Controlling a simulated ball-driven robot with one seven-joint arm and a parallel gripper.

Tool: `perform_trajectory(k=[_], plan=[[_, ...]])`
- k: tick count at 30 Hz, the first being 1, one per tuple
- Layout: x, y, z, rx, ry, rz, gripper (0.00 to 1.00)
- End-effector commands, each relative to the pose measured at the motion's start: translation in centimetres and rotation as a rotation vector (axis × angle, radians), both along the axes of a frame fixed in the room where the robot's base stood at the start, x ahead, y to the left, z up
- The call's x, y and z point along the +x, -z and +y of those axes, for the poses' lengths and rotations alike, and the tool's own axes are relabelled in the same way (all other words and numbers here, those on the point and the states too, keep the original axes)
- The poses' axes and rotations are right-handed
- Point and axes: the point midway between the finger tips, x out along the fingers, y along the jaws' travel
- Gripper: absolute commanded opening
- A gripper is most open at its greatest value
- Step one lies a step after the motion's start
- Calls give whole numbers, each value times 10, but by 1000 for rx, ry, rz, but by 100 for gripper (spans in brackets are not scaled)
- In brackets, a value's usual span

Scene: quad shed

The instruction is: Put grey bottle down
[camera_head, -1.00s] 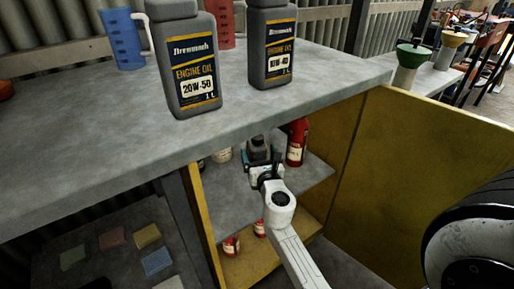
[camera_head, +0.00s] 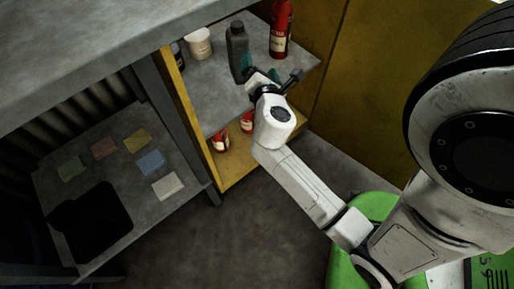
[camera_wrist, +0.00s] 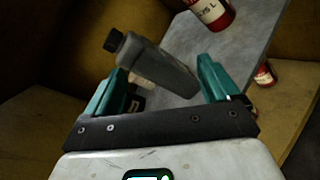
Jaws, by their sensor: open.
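The grey bottle (camera_head: 237,52) with a dark cap stands upright on the grey middle shelf (camera_head: 212,98) of the yellow cabinet. My gripper (camera_head: 260,76) is open, just to the lower right of the bottle at the shelf's front. In the wrist view the bottle (camera_wrist: 168,72) shows beyond and between the two teal fingers (camera_wrist: 163,68). The fingers appear apart from it, and nothing is held. In the head view the wrist hides part of the fingers.
A white tub (camera_head: 199,43) stands left of the bottle. A red bottle (camera_head: 281,32) stands to its right. Red cans (camera_head: 220,142) sit on the lower cabinet shelf. The yellow door (camera_head: 375,75) is open at right. A workbench top (camera_head: 90,45) overhangs at upper left.

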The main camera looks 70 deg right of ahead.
Motion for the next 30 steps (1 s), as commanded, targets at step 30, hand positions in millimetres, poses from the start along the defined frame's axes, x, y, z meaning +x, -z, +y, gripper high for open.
perform_trajectory(k=[30], plan=[[-74, 144, 247, 1524, 1033, -398, 88]])
